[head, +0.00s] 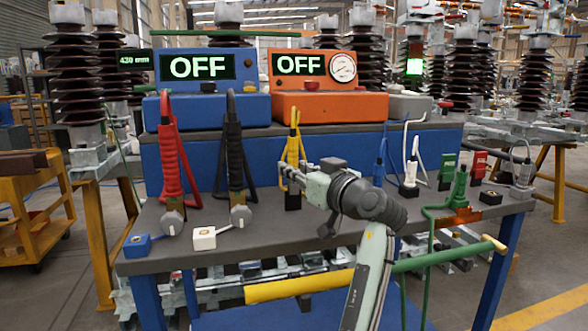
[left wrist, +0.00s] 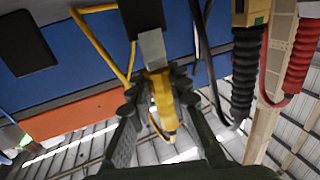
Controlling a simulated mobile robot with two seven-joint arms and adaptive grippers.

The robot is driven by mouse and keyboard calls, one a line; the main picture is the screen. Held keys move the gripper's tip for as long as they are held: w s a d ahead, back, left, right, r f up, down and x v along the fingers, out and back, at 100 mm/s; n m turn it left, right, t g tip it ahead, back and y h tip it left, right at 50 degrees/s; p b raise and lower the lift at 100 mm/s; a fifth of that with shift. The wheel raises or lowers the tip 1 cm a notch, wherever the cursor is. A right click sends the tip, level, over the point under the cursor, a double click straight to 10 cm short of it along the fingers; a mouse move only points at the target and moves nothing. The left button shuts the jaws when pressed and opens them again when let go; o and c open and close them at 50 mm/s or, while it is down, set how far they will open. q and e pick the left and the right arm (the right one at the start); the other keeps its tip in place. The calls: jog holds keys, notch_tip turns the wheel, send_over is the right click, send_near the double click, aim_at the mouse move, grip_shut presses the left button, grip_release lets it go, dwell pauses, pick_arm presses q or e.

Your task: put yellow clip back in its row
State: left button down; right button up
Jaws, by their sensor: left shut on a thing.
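The yellow clip (head: 293,150) stands upright in the row on the bench, between the black clip (head: 235,160) and the blue clip (head: 380,172). A black block (head: 292,201) is directly below it. My left gripper (head: 287,178) reaches it from the right and is shut on its lower body. In the left wrist view the yellow clip (left wrist: 161,97) sits between my gripper's fingers (left wrist: 158,88). Its grey metal end (left wrist: 152,48) meets the black block (left wrist: 142,12); whether it is seated there I cannot tell. My right gripper is not in view.
A red clip (head: 168,165) stands at the left and a white clip (head: 411,170) at the right. Blue (head: 205,70) and orange (head: 300,105) units reading OFF stand behind. A green clip (head: 459,186) and its cable are right of my arm. The bench front (head: 270,238) has free room.

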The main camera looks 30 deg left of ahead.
pick_arm(q)
jog(key=shift+f+b, duration=0.45)
jog(key=shift+f, duration=0.15)
jog(key=c, duration=1.3)
grip_release()
jog(key=shift+c, duration=0.2)
jog(key=v, duration=1.2)
